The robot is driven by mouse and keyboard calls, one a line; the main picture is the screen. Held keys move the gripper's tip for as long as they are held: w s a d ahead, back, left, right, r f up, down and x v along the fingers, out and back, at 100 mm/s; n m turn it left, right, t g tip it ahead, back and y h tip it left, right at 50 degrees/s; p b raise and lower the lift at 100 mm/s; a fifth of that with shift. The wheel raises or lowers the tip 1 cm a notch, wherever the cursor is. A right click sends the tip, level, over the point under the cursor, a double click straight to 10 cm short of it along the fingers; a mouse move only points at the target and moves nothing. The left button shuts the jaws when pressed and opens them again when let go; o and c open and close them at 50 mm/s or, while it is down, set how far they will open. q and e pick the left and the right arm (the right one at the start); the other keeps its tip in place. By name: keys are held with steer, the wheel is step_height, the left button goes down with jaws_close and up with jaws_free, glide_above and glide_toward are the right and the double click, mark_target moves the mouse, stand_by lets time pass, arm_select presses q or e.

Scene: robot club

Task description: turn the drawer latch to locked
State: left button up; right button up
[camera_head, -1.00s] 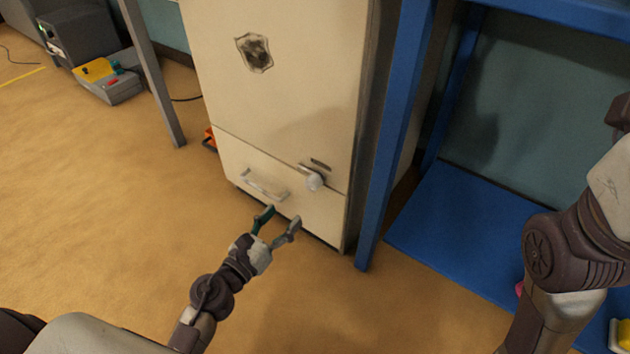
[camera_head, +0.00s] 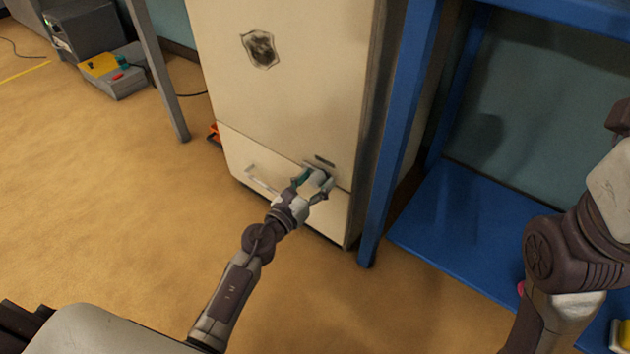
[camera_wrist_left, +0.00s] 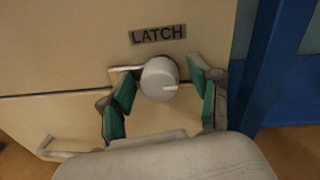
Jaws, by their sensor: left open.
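In the left wrist view the fingers (camera_wrist_left: 164,95) stand apart from the knob, with gaps at both sides. In the head view the gripper partly hides the knob. My right arm shows at the right, but its gripper is out of view.
The drawer handle (camera_wrist_left: 62,150) is left of the latch. A blue shelf frame (camera_head: 398,140) stands close to the right of the cream cabinet (camera_head: 300,85). A grey table leg (camera_head: 158,70) is to the left. The floor in front is clear.

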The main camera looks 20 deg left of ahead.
arm_select(q)
steer(key=c, duration=1.1)
